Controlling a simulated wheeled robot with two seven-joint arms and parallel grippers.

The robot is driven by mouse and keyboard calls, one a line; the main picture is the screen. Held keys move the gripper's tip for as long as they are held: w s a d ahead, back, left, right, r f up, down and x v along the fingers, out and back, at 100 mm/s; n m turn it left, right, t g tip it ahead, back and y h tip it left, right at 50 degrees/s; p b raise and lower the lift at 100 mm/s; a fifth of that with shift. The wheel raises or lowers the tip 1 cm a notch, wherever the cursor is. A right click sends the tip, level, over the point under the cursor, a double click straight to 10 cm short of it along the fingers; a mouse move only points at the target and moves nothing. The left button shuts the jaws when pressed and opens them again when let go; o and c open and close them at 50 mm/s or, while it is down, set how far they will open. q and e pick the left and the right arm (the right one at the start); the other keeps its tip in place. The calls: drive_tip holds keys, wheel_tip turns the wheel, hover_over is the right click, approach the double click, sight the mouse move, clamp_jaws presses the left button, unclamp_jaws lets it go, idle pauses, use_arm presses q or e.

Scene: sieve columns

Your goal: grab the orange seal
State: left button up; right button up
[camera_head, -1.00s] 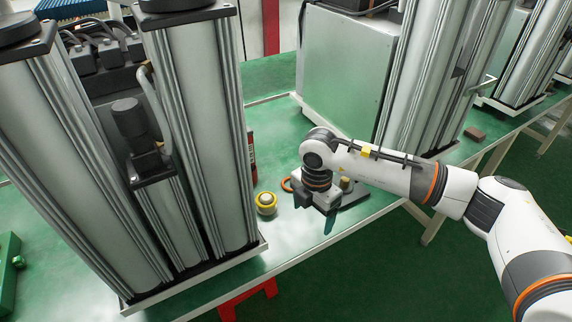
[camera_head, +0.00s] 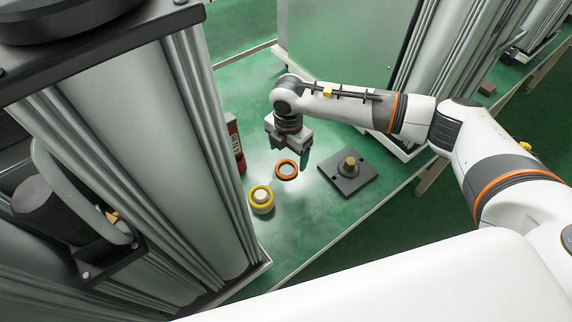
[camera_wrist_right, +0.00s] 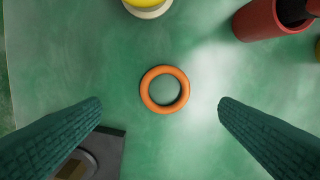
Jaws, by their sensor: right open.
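The orange seal (camera_head: 286,170) is a small ring lying flat on the green table. In the right wrist view the orange seal (camera_wrist_right: 165,89) is near the middle, ahead of and between the two finger pads. My right gripper (camera_head: 293,152) is above the table close to the ring. In the right wrist view my right gripper (camera_wrist_right: 160,128) has its fingers wide apart with nothing between them. The ring shows whole and apart from both fingers. My left gripper does not show.
A yellow ring on a pale round piece (camera_head: 261,199) stands nearby. A red container (camera_head: 235,145) stands beside the tall metal columns (camera_head: 190,130) at left. A dark square plate with a brass peg (camera_head: 349,173) lies right of the ring. The table's front edge is close.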

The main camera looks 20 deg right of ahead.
sight(287, 170)
drive_tip(key=shift+w+a+f+p, duration=0.1)
drive_tip(key=shift+f+p, duration=0.1)
drive_tip(key=shift+f, duration=0.85)
drive_tip(key=shift+w+f+p, duration=0.1)
drive_tip(key=shift+f+p, duration=0.05)
drive_tip(key=shift+f, duration=0.9)
drive_tip(key=shift+w+a+f+p, duration=0.1)
drive_tip(key=shift+f+p, duration=0.1)
drive_tip(key=shift+f, duration=0.85)
drive_tip(key=shift+c, duration=0.5)
drive_tip(key=shift+d, duration=0.1)
drive_tip(key=c, duration=0.9)
